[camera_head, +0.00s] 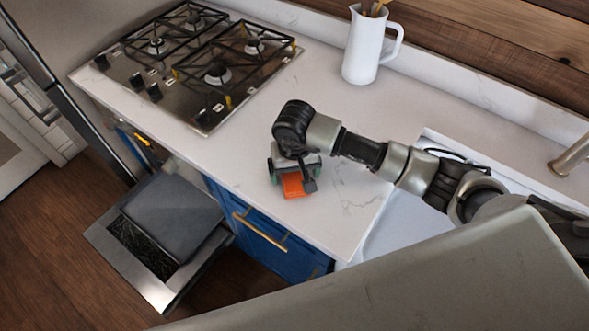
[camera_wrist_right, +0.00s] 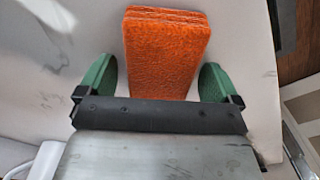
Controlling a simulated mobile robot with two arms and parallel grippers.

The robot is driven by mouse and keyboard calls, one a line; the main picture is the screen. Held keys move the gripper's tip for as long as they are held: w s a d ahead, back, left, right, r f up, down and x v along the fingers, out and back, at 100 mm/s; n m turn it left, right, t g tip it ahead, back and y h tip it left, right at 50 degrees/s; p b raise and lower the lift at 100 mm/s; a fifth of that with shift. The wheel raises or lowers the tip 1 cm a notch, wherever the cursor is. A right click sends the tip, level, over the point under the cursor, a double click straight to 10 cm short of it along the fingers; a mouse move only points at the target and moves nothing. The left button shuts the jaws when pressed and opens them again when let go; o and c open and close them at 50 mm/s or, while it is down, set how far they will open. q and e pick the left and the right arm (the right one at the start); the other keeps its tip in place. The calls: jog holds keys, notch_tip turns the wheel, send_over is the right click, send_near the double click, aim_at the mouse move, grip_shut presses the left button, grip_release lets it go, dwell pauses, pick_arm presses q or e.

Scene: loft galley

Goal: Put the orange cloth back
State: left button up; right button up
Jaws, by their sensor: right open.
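The orange cloth (camera_head: 293,186) lies folded on the white countertop near its front edge. In the right wrist view the cloth (camera_wrist_right: 164,50) is a thick, layered orange block. My right gripper (camera_head: 296,181) is over the cloth. Its two green fingers (camera_wrist_right: 156,80) are open, one on each side of the cloth, with a gap visible on both sides. The near end of the cloth is hidden behind the gripper's dark bar in the wrist view. My left gripper is not in view.
A gas cooktop (camera_head: 200,62) is set in the counter (camera_head: 262,115) at left. A white pitcher (camera_head: 364,48) with utensils stands at the back. A sink and faucet (camera_head: 572,155) are at right.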

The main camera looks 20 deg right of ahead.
jog(key=shift+r, duration=0.1)
jog(key=shift+r, duration=0.2)
notch_tip(320, 180, up, 12)
jog(key=b, duration=0.3)
jog(key=shift+f, duration=0.15)
dwell(0.4)
